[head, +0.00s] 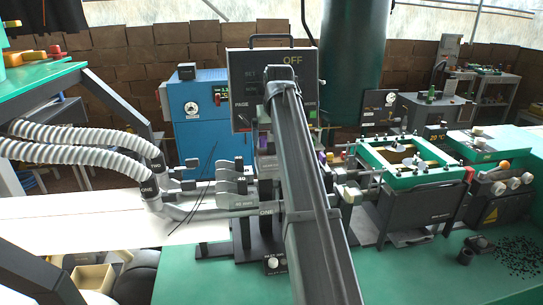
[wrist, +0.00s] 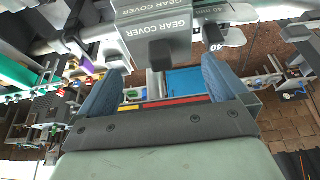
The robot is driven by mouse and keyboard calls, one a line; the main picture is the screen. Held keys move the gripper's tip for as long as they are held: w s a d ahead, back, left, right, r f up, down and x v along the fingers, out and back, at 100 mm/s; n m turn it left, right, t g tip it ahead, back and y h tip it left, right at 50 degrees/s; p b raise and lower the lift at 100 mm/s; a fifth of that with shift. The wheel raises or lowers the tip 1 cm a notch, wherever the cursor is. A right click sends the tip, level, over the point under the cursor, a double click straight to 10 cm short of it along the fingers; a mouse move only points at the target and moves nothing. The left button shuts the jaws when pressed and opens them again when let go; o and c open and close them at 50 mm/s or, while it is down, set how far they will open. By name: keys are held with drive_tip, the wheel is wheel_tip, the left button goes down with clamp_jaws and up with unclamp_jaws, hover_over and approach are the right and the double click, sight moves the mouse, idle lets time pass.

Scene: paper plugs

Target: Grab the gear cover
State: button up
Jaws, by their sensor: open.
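The gear cover (wrist: 155,22) is a grey box-like piece with "GEAR COVER" printed twice on its faces, at the top centre of the wrist view. A dark block (wrist: 161,53) sits at its lower edge. My gripper (wrist: 163,68) is open, with blue fingers on either side below the cover in the picture. The fingers hold nothing, and the cover appears beyond their tips. In the head view I cannot make out the cover's label; my dark arm crosses the middle and hides much of the machine there.
Grey levers marked "40 mm" (head: 232,180) stand left of my arm. A control box reading "OFF" (head: 250,80) stands behind it. Ribbed hoses (head: 75,150) lie at left, and a green-framed machine (head: 400,155) stands at right.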

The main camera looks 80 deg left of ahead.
sight(272, 144)
drive_tip(key=shift+x, duration=2.75)
drive_tip(key=shift+s, duration=0.1)
drive_tip(key=shift+c, duration=0.2)
drive_tip(key=c, duration=0.7)
drive_tip(key=shift+r, duration=0.1)
drive_tip(key=shift+c, duration=0.2)
